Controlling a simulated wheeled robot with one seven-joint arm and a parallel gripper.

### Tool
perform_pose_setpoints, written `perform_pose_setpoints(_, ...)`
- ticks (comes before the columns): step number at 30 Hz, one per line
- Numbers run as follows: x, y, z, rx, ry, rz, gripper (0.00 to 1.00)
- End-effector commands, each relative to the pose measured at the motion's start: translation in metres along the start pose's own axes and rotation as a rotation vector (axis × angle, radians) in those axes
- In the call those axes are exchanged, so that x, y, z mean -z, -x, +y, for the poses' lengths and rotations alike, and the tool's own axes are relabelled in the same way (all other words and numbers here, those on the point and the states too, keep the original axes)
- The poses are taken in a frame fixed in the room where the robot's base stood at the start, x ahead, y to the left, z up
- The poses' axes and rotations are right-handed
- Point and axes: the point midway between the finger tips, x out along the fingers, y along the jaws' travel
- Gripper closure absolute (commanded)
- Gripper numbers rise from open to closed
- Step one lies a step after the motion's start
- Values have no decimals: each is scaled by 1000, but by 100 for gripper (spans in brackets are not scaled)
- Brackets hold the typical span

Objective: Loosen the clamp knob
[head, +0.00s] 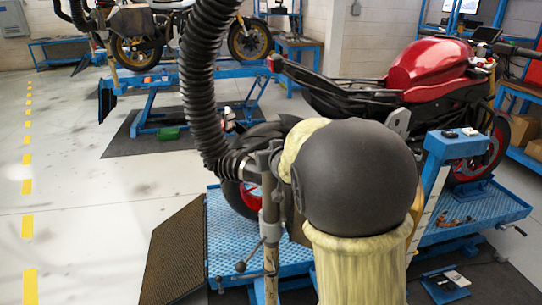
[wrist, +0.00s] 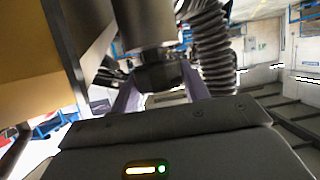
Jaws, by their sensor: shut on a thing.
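In the wrist view, my gripper (wrist: 158,100) has its two pale purple fingers on either side of a dark knob (wrist: 163,76), and it is shut on it. The knob, which looks like the clamp knob, sits at the end of a grey metal cylinder (wrist: 145,22). The exact finger contact is partly hidden. In the head view, my dark round arm joint and yellowish link cover the gripper and the knob. An upright stand (head: 269,195) with a clamp and a ball-ended lever (head: 241,266) shows left of my arm.
A black corrugated hose (head: 200,85) hangs beside the stand, close to my gripper in the wrist view (wrist: 210,45). A red motorcycle (head: 430,75) stands on a blue lift (head: 480,215) behind my arm. A dark ramp (head: 175,250) lies left. The floor farther left is clear.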

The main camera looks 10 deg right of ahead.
Motion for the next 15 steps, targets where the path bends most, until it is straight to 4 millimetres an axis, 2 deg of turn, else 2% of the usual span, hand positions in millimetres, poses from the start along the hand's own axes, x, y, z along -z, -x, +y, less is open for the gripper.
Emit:
perform_pose_setpoints(9,2,0,-2,4,1,5,77)
perform_pose_setpoints(10,2,0,-2,4,1,5,48)
perform_pose_setpoints(12,2,0,-3,5,1,4,35)
perform_pose_setpoints(15,1,0,-4,6,2,3,33)
